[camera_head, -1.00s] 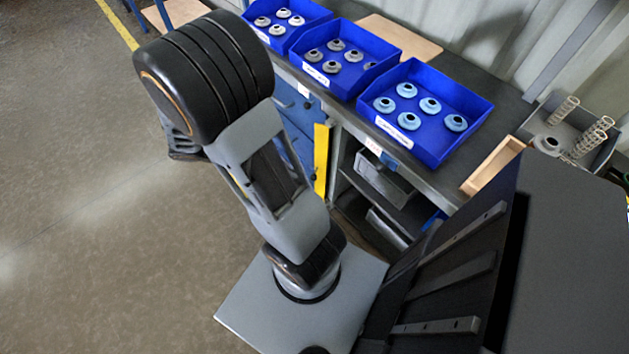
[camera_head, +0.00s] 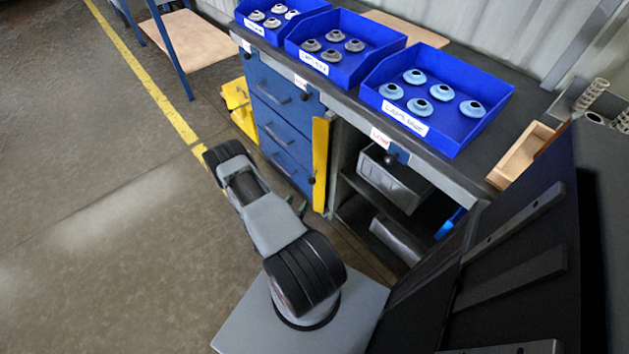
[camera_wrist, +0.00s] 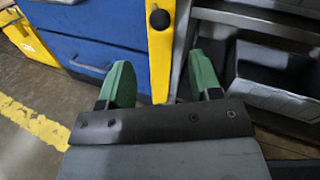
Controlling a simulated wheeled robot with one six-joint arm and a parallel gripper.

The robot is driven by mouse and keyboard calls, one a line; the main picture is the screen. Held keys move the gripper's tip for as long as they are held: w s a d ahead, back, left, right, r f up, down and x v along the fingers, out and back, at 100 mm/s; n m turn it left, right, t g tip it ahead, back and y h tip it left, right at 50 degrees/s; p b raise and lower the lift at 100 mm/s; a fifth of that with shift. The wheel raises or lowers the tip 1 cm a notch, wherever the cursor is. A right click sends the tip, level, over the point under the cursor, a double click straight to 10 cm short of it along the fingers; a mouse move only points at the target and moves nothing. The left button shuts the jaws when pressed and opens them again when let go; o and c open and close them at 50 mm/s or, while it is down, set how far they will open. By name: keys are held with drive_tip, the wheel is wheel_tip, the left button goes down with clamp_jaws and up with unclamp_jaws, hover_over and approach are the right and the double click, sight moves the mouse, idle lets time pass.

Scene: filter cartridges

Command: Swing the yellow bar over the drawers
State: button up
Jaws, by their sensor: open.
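The yellow bar (camera_head: 320,165) stands upright at the right edge of the blue drawers (camera_head: 285,118), beside the open shelf bay. It carries a dark round knob, which shows in the wrist view on the yellow bar (camera_wrist: 160,45). My gripper (camera_wrist: 162,85) is open and empty, with green fingers apart. In the wrist view the bar's lower part appears between the fingers, with the knob above them; I cannot tell how far off it is. In the head view my gripper is mostly hidden behind my arm, with green bits of it (camera_head: 302,207) low in front of the bar.
Blue bins (camera_head: 437,100) with several cartridges each stand on the bench top. Grey bins (camera_head: 392,182) sit in the open shelves to the right of the bar. A yellow object (camera_head: 240,108) is at the drawers' left side.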

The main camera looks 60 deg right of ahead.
drive_tip(key=d, duration=0.4)
drive_tip(key=d+b, duration=0.1)
drive_tip(key=d, duration=0.8)
drive_tip(key=shift+w+d+f+b, duration=0.1)
drive_tip(key=shift+w+d+b, duration=0.05)
drive_tip(key=shift+w+b, duration=0.15)
drive_tip(key=shift+c, duration=0.4)
clamp_jaws()
